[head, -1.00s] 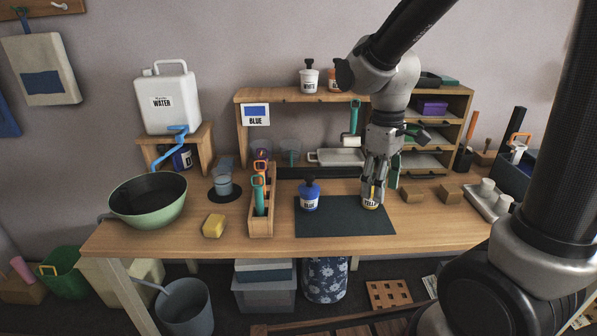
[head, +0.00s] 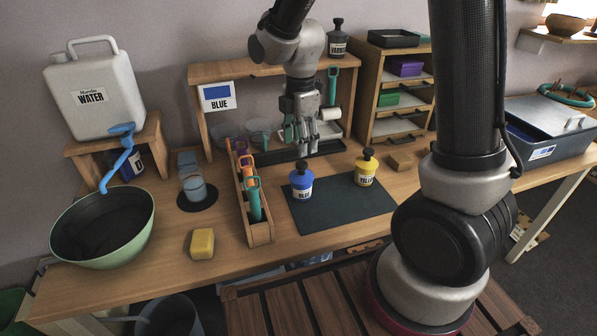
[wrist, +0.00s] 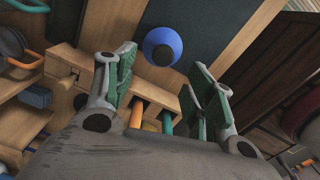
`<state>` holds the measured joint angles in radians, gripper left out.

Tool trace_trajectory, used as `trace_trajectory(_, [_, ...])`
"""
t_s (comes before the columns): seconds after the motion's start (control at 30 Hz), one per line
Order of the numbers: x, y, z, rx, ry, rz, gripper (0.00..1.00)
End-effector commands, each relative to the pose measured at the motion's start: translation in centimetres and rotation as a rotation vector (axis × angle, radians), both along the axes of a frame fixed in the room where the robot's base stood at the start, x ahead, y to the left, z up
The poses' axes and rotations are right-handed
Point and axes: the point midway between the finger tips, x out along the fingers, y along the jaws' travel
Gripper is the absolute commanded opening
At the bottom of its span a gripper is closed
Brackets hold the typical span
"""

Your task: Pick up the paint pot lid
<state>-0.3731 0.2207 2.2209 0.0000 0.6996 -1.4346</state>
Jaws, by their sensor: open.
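My gripper (head: 306,148) is open and empty, pointing down, and in the head view appears just above and behind the blue pot's lid. Neither lid is between the fingers.
A wooden tool caddy (head: 262,233) stands left of the mat, with a yellow sponge (head: 202,243) beyond it. A green bowl (head: 140,245) is at the far left. The shelf unit (head: 205,122) stands behind. The mat's front and right are clear.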

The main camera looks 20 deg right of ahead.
Motion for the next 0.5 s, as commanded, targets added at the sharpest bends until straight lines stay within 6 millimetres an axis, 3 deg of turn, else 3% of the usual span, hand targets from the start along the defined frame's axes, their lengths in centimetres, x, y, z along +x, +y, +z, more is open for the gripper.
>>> trace_trajectory(0.27, [-0.1,-0.1,-2.7,-0.001,0.003,0.027,0.54])
trace_trajectory(0.5, [-0.3,-0.4,-6.4,-0.001,0.004,0.026,0.54])
